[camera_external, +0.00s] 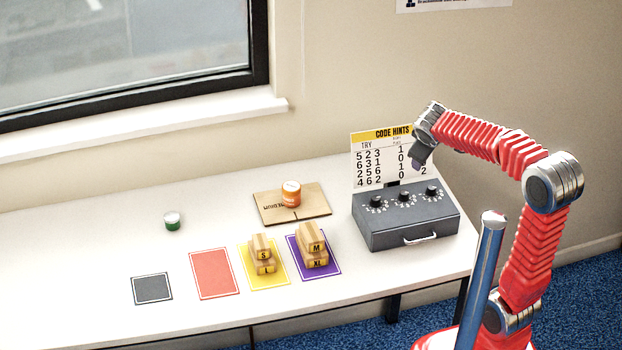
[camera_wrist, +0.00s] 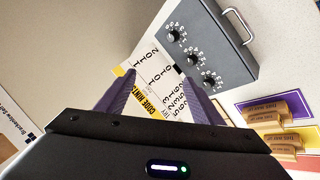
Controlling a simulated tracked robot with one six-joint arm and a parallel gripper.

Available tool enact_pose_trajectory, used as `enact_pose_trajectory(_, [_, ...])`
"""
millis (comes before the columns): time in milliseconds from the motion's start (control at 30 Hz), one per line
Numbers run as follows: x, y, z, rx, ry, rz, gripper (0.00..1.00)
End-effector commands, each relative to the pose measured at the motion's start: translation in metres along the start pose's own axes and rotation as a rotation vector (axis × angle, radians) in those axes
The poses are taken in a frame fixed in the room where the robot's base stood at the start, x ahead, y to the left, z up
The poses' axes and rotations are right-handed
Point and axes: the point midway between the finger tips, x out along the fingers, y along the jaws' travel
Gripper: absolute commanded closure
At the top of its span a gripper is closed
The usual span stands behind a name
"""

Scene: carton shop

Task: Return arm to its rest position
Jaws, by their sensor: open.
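My red arm is raised at the right in the external view, bent over the table's right end. My gripper (camera_external: 418,160) hangs above the grey dial box (camera_external: 405,222), in front of the code hints card (camera_external: 378,158). In the wrist view the two dark fingers of my gripper (camera_wrist: 163,85) stand apart with nothing between them. The code hints card (camera_wrist: 152,92) shows beyond the fingers, and the dial box (camera_wrist: 205,48) with its knobs is at the upper right. My gripper appears clear of both.
The red mat (camera_external: 214,274) and grey mat (camera_external: 152,289) are bare. An orange-labelled jar (camera_external: 291,194) stands on flat cardboard (camera_external: 315,205).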

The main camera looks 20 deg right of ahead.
Motion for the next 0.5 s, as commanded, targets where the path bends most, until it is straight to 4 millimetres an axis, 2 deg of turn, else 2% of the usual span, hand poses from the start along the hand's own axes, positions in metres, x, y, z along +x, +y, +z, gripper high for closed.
enact_pose_trajectory(33, [-0.007, 0.001, 0.014, 0.041, -0.005, -0.011, 0.39])
enact_pose_trajectory(200, [-0.025, -0.008, 0.058, 0.176, -0.025, -0.062, 0.39])
enact_pose_trajectory(500, [-0.054, -0.037, 0.126, 0.411, -0.047, -0.155, 0.39])
